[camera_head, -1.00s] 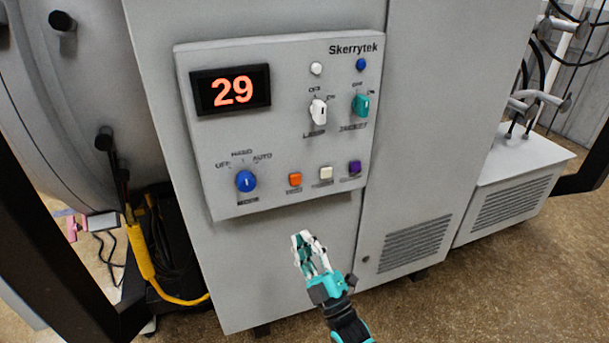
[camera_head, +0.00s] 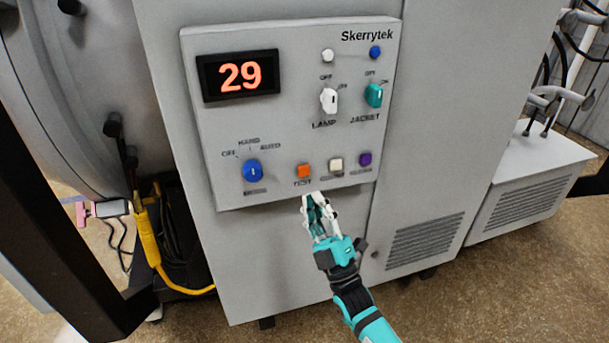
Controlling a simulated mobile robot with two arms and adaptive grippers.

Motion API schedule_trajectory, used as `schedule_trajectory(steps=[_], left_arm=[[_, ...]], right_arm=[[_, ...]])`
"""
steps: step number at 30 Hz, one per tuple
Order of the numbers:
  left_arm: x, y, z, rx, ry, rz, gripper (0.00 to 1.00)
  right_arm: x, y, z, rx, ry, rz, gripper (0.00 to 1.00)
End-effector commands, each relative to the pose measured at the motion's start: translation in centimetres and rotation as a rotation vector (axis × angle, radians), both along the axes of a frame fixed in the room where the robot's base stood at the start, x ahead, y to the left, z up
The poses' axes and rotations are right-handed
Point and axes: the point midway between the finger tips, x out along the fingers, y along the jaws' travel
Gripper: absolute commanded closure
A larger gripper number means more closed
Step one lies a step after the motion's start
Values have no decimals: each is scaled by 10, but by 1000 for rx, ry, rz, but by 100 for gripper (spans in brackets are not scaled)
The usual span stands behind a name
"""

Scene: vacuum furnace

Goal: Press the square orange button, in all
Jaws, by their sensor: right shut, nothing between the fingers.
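The square orange button (camera_head: 304,170) is in the bottom row of the grey control panel (camera_head: 225,140), with the label TEST under it. My right gripper (camera_head: 312,198) is shut and empty. In the picture its fingertips are just below the orange button and its label, by the panel's lower edge. A gap shows between the fingertips and the button; how far they are from the panel face I cannot tell. My left gripper is not in view.
Beside the orange button are a white button (camera_head: 336,164) and a purple button (camera_head: 365,159) on the right, and a blue knob (camera_head: 252,170) on the left. Above are a display (camera_head: 238,76) reading 29, a white LAMP switch (camera_head: 328,100) and a teal JACKET switch (camera_head: 373,95).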

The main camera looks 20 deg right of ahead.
Motion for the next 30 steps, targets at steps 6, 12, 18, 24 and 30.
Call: schedule_trajectory(steps=[6,12,18,24,30], left_arm=[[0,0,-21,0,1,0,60],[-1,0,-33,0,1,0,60],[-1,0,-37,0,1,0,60],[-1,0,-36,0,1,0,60],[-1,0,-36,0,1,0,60]], right_arm=[[33,1,-3,1,-2,0,100],[54,2,-3,2,-1,0,100],[62,2,-1,1,0,-1,100],[63,2,0,1,1,0,100],[62,2,0,1,1,0,100]])
